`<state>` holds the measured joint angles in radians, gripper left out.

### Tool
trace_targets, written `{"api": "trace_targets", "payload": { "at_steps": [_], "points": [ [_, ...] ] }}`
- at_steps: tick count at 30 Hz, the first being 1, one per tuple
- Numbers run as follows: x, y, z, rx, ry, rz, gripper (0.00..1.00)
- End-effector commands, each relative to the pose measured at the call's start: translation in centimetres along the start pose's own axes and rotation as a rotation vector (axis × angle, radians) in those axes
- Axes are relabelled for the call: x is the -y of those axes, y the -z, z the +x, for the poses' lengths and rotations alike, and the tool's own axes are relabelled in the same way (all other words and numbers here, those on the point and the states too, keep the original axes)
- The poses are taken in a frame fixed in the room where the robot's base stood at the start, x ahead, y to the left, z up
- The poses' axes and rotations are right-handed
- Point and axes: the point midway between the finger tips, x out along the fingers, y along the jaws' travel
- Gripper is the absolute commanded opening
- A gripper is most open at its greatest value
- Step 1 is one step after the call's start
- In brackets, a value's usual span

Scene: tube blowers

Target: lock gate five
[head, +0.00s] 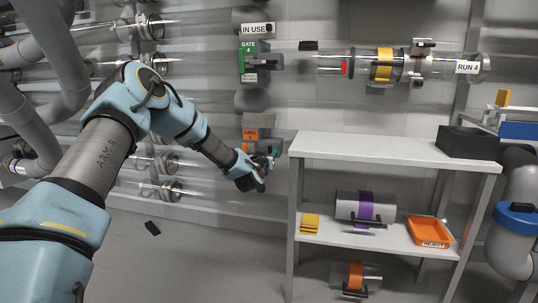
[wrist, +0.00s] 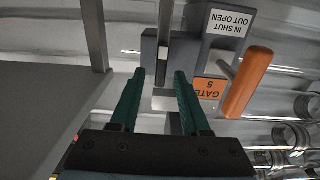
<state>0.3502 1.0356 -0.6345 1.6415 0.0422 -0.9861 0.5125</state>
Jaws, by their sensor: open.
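Gate five is a grey housing on the wall tubes; its orange label (head: 250,134) shows left of the shelf in the head view. In the wrist view the lettering is upside down: an orange GATE 5 label (wrist: 209,89) and a white plate (wrist: 230,23) reading IN SHUT, OUT OPEN. An orange handle (wrist: 247,82) sticks out at the right of the labels. My gripper (wrist: 160,73) is open and empty, facing the housing. In the head view my gripper (head: 266,165) is just below the gate.
A grey shelf (head: 385,149) stands close at the right, holding a black box (head: 468,142), a purple-banded carrier (head: 352,208) and an orange tray (head: 430,232). Gate four (head: 248,55), with a green label, is above under an IN USE sign (head: 257,28). A dark piece (head: 152,228) lies on the floor.

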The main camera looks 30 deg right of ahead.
Motion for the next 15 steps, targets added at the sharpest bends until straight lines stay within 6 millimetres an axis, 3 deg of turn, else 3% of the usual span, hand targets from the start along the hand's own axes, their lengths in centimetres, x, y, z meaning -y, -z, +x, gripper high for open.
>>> {"api": "trace_targets", "payload": {
  "at_steps": [12,15],
  "points": [
    [0.02,0.07,0.83,0.0,0.0,-0.001,0.46],
    [0.03,0.06,0.82,0.0,0.0,-0.001,0.35]
  ]
}}
